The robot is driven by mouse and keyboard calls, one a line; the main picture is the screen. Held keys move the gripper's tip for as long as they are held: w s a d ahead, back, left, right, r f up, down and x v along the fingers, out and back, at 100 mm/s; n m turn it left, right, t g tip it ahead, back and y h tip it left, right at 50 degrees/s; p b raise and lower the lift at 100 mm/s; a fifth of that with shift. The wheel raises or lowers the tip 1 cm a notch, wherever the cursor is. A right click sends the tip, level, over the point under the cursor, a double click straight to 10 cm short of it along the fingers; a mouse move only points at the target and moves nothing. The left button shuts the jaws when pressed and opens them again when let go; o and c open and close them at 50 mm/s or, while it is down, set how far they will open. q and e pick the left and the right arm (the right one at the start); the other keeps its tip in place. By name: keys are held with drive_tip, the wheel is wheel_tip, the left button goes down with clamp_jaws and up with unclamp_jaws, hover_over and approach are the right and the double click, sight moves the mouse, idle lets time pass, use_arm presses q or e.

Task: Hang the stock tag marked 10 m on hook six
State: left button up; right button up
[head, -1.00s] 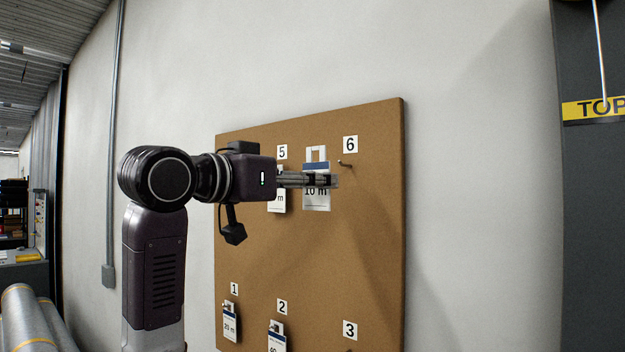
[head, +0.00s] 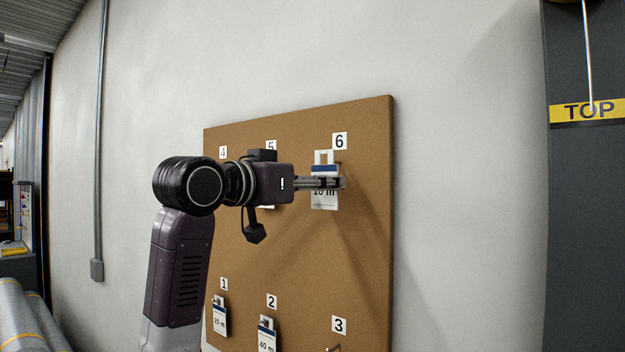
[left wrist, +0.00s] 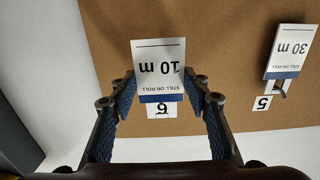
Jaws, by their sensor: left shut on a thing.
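The 10 m stock tag (head: 323,201) is a white card with a blue band and a slotted top tab. My left gripper (head: 336,183) is shut on it and holds it upright in front of the pegboard, just below the number 6 label (head: 339,141). The left wrist view shows the tag (left wrist: 158,65) upside down between my gripper's fingers (left wrist: 160,90), with the 6 label (left wrist: 161,111) partly covered behind it. Hook six is not clearly visible; I cannot tell whether the tag's slot is around it. My right gripper is out of view.
The brown board (head: 370,260) carries a 30 m tag (left wrist: 290,48) by label 5, a 20 m tag (head: 220,318) under label 1 and a 40 m tag (head: 267,337) under label 2. Hook three (head: 333,348) looks bare. A dark column (head: 590,200) stands at right.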

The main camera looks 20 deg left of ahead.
use_arm(q)
drive_tip(key=shift+w+d+f+p, duration=0.1)
drive_tip(key=shift+w+d+f, duration=0.1)
drive_tip(key=shift+w, duration=0.35)
drive_tip(key=shift+w+d+f+p, duration=0.1)
drive_tip(key=shift+w+d, duration=0.1)
drive_tip(key=shift+w, duration=0.35)
drive_tip(key=shift+w+d+f+p, duration=0.1)
drive_tip(key=shift+w+d+f, duration=0.1)
drive_tip(key=shift+w, duration=0.35)
